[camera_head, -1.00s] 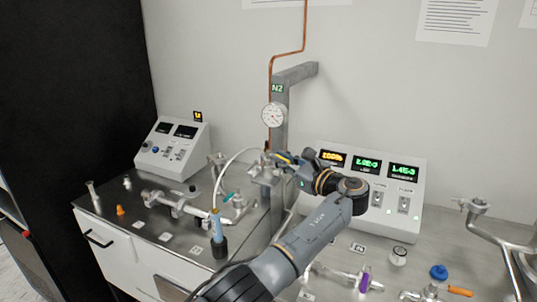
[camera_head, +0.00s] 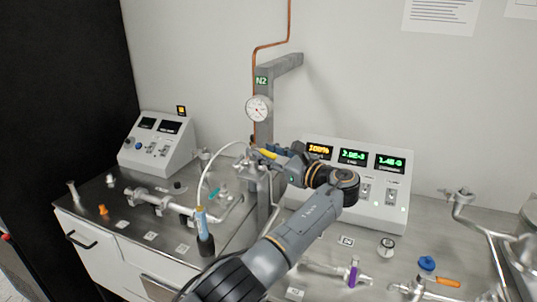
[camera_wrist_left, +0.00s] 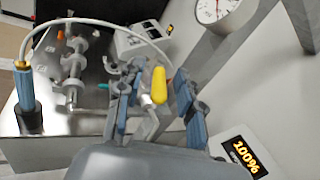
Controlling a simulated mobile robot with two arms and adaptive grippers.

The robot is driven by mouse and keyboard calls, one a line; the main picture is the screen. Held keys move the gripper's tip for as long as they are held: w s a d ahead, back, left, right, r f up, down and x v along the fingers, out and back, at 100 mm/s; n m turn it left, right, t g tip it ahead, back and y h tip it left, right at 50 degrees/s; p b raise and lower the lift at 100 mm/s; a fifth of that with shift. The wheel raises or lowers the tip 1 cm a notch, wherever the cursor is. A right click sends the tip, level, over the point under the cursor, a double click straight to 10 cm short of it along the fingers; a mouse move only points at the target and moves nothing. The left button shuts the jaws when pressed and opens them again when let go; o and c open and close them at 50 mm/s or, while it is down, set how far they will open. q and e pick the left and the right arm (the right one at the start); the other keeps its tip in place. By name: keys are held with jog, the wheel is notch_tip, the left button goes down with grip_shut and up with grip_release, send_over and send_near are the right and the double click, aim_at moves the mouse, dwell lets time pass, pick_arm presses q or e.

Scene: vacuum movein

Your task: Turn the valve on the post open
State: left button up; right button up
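The grey post (camera_head: 263,130) marked N2 stands at the back of the bench, with a round gauge (camera_head: 258,109) on it. The gauge also shows in the left wrist view (camera_wrist_left: 214,8). Below the gauge is the valve with a yellow handle (camera_head: 267,154). In the left wrist view the yellow handle (camera_wrist_left: 159,86) sits between the two blue-grey fingers of my left gripper (camera_wrist_left: 158,108). The fingers are apart, with visible gaps beside the handle. In the head view my left gripper (camera_head: 272,153) is at the valve, and its wrist hides part of it. My right gripper is not in view.
A white hose (camera_head: 208,170) arches beside the valve to a blue fitting (camera_head: 202,224). A display console (camera_head: 385,204) stands close behind my left wrist. Glassware and a metal pipe (camera_head: 487,228) are on the right bench. Another console (camera_head: 158,145) stands at left.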

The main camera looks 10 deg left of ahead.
pick_arm(q)
notch_tip(320, 180, up, 10)
dwell(0.6)
jog(key=shift+c, duration=0.3)
